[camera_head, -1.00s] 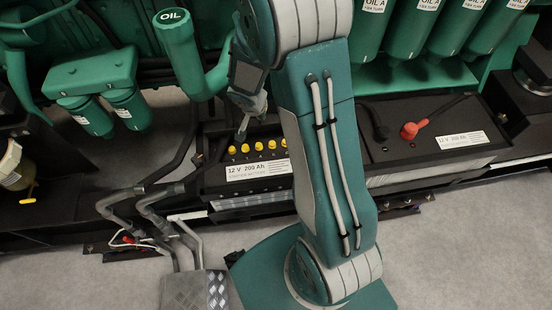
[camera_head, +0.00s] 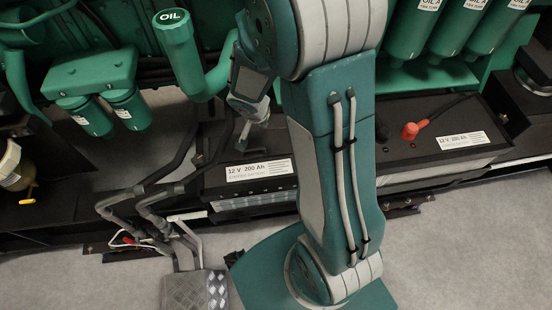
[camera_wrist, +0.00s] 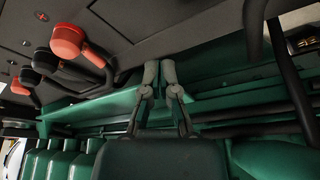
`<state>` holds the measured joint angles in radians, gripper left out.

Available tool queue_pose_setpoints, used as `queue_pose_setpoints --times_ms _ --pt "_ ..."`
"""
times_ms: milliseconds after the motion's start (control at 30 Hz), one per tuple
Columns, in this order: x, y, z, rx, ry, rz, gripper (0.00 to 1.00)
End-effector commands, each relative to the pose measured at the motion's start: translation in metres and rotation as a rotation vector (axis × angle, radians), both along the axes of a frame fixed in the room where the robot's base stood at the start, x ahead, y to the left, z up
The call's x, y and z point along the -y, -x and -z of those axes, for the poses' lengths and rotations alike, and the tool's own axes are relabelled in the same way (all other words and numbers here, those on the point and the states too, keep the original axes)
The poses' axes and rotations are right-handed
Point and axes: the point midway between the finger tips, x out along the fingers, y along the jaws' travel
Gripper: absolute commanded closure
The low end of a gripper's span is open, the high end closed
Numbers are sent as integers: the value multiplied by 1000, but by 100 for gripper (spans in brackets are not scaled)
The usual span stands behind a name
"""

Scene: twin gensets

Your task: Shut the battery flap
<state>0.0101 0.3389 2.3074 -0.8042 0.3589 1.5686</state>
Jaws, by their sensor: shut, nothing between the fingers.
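The left battery (camera_head: 258,170), black with a white 12 V 200 Ah label, sits low between the gensets. A dark battery flap (camera_head: 222,157) lies over its top, where no yellow caps show. I cannot tell whether the flap is fully flush, as my arm covers its right part. My gripper (camera_head: 243,138) is just above the flap's rear area, fingers pointing down; contact is unclear. In the wrist view my gripper (camera_wrist: 159,74) has its two grey fingertips together, with nothing between them.
A second battery (camera_head: 462,140) with a red terminal boot (camera_head: 410,131) is to the right. A green OIL pipe (camera_head: 185,55) rises just left of my gripper. Green filters (camera_head: 125,108) hang at left. Grey hoses (camera_head: 150,205) run to a floor plate (camera_head: 195,291).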

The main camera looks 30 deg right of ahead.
Motion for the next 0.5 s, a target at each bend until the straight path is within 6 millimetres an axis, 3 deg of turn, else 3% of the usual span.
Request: queue_pose_setpoints --times_ms 500 --pt "-7 22 -24 2 -1 -1 100"
